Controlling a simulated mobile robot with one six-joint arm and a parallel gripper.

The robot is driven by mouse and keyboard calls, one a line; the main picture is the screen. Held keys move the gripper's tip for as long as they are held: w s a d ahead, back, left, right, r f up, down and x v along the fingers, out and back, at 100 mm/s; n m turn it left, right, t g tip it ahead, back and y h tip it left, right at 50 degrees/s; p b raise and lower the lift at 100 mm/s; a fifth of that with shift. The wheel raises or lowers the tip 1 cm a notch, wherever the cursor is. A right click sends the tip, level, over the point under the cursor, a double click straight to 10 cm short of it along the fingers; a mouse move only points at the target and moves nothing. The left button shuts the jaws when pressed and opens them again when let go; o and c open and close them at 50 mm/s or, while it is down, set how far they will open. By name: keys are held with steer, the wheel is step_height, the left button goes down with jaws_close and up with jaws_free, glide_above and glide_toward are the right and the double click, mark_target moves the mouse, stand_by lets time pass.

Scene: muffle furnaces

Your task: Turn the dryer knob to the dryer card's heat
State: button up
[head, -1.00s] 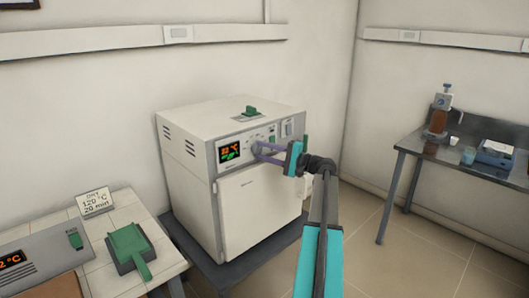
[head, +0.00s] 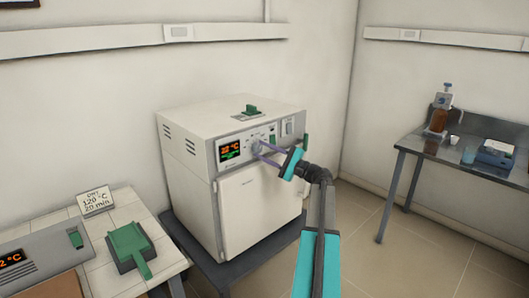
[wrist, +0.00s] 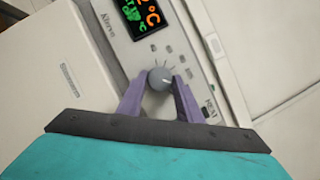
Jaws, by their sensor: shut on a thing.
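The dryer (head: 195,185) is a white cabinet with a dark display (head: 230,149) at the upper left of its front. The grey round dryer knob (wrist: 159,77) has a pale pointer mark and short dial ticks around it. My gripper (wrist: 156,88) is shut on the knob, with one purple finger at each side, and the fingers hide part of it. In the head view my gripper (head: 259,149) reaches the panel just right of the display. The dryer card (head: 95,200) on the left bench reads DRY, 120 °C, 20 min.
A dark table (head: 440,150) at the right holds a brown bottle (head: 439,120) and a small device (head: 496,152). Floor is clear between them.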

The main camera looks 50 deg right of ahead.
steer(key=o, duration=1)
steer(key=shift+o, duration=0.2)
steer(key=shift+s, duration=0.1)
steer(key=b+v, duration=0.2)
steer(key=v, duration=1.1)
steer(key=shift+s+b, duration=0.35)
steer(key=shift+d+f, duration=0.1)
steer(key=shift+d, duration=0.05)
